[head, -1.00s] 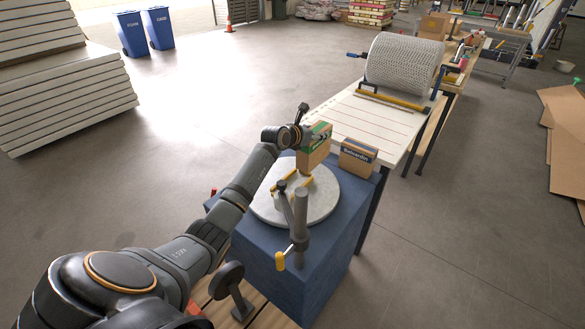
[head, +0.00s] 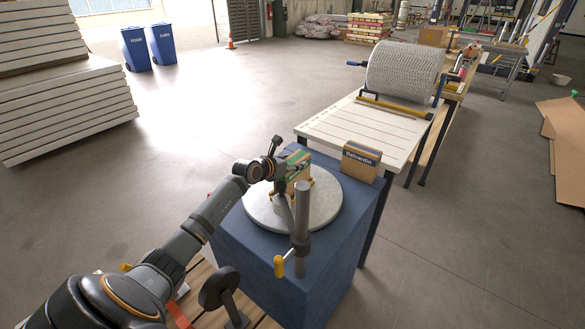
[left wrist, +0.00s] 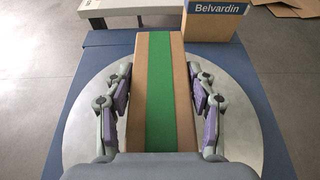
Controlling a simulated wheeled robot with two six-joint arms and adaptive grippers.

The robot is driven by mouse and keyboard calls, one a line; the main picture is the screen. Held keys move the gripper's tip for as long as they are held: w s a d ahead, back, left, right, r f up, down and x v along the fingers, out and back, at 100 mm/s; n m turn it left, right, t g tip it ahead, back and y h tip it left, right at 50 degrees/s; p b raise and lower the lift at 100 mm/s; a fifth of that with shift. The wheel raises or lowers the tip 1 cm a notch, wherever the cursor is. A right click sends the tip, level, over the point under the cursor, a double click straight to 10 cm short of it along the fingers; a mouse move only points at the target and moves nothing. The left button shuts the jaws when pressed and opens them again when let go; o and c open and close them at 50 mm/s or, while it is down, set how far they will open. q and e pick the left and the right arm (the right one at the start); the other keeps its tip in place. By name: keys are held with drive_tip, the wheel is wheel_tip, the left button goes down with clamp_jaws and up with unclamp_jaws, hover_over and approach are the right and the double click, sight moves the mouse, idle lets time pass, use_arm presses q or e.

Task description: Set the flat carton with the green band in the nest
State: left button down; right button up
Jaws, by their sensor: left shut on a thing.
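The flat carton with the green band (head: 301,165) is brown and stands on edge over the grey round plate (head: 257,212). My left gripper (head: 281,175) is shut on it. In the left wrist view the carton (left wrist: 160,100) lies between the purple finger pads, its green band running lengthwise. Small yellow pieces (head: 272,196) on the plate, seemingly the nest, show low beside the carton and are mostly hidden by it and the gripper. I cannot tell whether the carton's bottom touches the plate. My right gripper is not in view.
A carton with a blue Belvardin band (head: 361,163) stands at the back corner of the blue pedestal (head: 262,262). A grey post (head: 301,225) with a yellow handle rises at the plate's front.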

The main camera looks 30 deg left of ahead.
use_arm(q)
drive_tip(key=shift+s, duration=0.1)
drive_tip(key=shift+c, duration=2.2)
unclamp_jaws()
drive_tip(key=shift+r, duration=0.1)
drive_tip(key=shift+s+r, duration=0.15)
drive_tip(key=shift+s, duration=0.05)
drive_tip(key=d+p+v, duration=0.1)
drive_tip(key=p+v, duration=0.6)
drive_tip(key=v, duration=0.4)
drive_tip(key=shift+s+a, duration=0.3)
drive_tip(key=shift+a, duration=0.15)
